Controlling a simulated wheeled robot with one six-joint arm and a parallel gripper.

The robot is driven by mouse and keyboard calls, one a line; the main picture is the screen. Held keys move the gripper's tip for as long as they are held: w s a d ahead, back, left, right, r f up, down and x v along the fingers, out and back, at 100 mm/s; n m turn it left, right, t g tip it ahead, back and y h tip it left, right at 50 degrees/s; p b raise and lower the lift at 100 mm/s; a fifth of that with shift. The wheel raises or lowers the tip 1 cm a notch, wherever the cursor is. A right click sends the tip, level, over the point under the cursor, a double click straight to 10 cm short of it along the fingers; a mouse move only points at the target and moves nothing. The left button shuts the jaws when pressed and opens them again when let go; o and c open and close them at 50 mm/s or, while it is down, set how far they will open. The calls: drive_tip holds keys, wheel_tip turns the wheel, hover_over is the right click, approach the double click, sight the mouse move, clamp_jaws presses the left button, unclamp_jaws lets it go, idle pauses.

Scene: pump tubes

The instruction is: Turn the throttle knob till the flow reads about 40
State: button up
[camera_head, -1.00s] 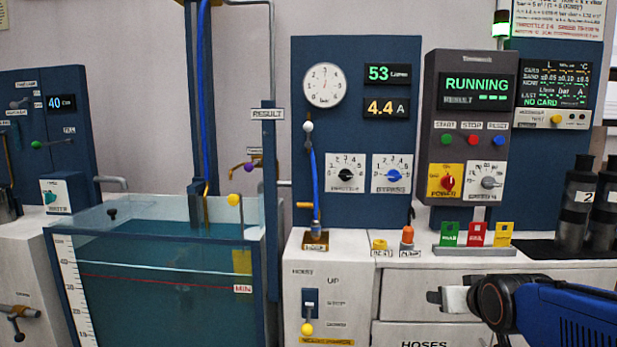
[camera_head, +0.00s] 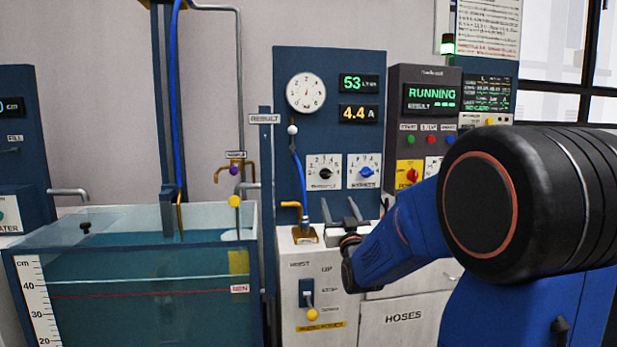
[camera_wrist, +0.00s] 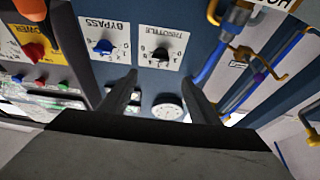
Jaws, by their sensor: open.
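The black throttle knob (camera_head: 325,173) sits on a white dial plate on the blue panel, left of the blue bypass knob (camera_head: 366,172). The flow display (camera_head: 359,83) reads 53. My gripper (camera_head: 345,208) is open and empty, below the two dials and apart from them. In the wrist view the throttle knob (camera_wrist: 160,54) shows ahead between my gripper's fingers (camera_wrist: 160,82), and the bypass knob (camera_wrist: 103,46) lies to its left. The throttle pointer's exact setting is too small to read.
A round gauge (camera_head: 306,93) and a 4.4 A display (camera_head: 358,114) are above the dials. A blue hose (camera_head: 300,185) with a brass fitting stands left of my gripper. The control box (camera_head: 425,110) reads RUNNING. A water tank (camera_head: 130,295) is at left.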

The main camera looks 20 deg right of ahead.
sight(327, 175)
drive_tip(key=x, duration=1.7)
drive_tip(key=shift+w+r, duration=0.1)
drive_tip(key=shift+w, duration=0.05)
drive_tip(key=shift+c, duration=0.3)
drive_tip(key=c, duration=1)
